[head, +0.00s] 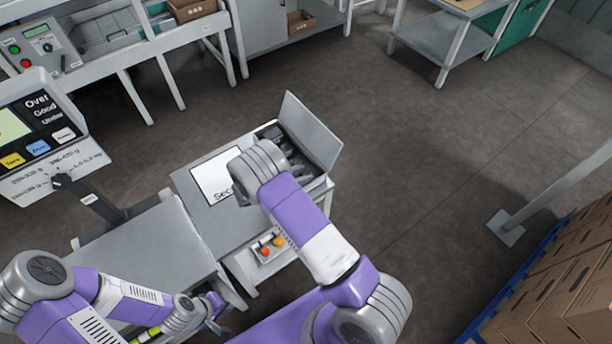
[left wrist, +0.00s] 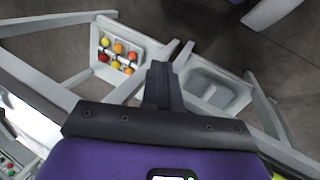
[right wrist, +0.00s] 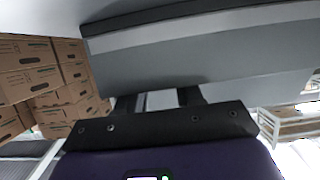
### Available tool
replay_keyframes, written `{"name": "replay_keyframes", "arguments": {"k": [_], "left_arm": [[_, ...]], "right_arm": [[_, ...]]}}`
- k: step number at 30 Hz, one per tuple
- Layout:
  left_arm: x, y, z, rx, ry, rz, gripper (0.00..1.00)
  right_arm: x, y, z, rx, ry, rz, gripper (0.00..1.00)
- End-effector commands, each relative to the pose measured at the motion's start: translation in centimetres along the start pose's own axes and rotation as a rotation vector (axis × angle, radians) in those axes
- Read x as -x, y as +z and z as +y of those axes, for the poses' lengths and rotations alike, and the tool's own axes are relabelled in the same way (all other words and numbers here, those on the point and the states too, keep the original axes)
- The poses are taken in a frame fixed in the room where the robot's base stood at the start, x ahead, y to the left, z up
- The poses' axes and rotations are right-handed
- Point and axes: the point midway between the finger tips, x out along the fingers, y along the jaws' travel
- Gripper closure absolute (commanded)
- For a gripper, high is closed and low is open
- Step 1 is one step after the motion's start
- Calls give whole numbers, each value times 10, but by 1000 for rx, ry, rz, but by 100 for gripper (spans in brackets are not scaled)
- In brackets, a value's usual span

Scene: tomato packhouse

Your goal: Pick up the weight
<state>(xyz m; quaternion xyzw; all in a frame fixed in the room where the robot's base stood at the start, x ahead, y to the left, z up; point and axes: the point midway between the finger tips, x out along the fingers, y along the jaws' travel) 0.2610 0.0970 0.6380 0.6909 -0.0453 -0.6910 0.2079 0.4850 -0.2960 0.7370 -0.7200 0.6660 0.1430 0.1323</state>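I cannot make out the weight for certain in any view. A grey case with a raised lid (head: 310,132) stands at the right end of the table and holds dark items (head: 290,155) too small to identify. My right arm reaches over the table beside this case; its gripper is hidden in the head view. In the right wrist view my right gripper (right wrist: 158,100) has its fingers apart with nothing seen between them, facing a large grey panel (right wrist: 200,65). My left gripper (left wrist: 162,85) has its fingers together, low at the left in the head view.
A white sheet (head: 216,176) lies on the grey table (head: 195,185). A tray of tomatoes (left wrist: 101,72) and an empty tray (left wrist: 215,92) are below the left wrist. A display (head: 40,130) stands left. Cardboard boxes (head: 570,270) stack at right. Open floor lies beyond.

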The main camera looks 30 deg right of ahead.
Motion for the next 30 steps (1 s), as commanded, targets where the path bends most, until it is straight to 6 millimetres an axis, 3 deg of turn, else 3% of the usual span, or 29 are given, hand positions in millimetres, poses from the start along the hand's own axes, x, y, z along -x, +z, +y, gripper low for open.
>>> {"name": "replay_keyframes", "arguments": {"k": [7, 14, 23, 30], "left_arm": [[0, 0, 0, 0, 0, 0, 100], [0, 0, 0, 0, 0, 0, 100], [0, 0, 0, 0, 0, 0, 100], [13, 1, 5, 0, 0, 0, 100]], "right_arm": [[-2, 0, 0, 0, -1, 0, 64], [-1, 0, 0, 0, -1, -1, 99], [-1, -2, 0, -1, -1, 0, 100], [14, -36, -1, -4, -2, -1, 100]]}}
